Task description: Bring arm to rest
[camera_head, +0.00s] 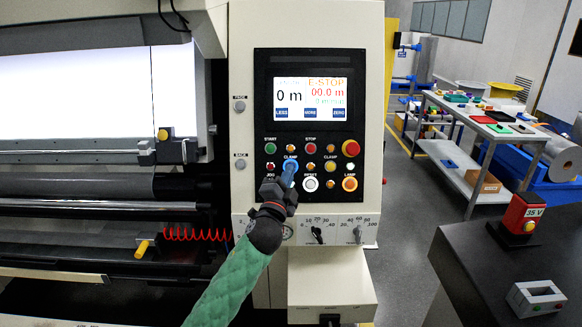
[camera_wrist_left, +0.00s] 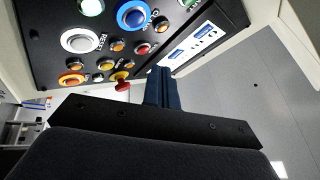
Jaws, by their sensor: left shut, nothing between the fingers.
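My left arm, in a green sleeve, reaches up from the bottom of the head view. Its left gripper (camera_head: 289,172) is shut and empty, with the fingertips in front of the button rows of the control panel (camera_head: 262,95). My right gripper is in neither view.
The panel's screen (camera_head: 310,98) reads E-STOP and 0 m. A machine with rollers (camera_head: 100,207) stands at the left. Grey floor (camera_head: 395,200) lies between.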

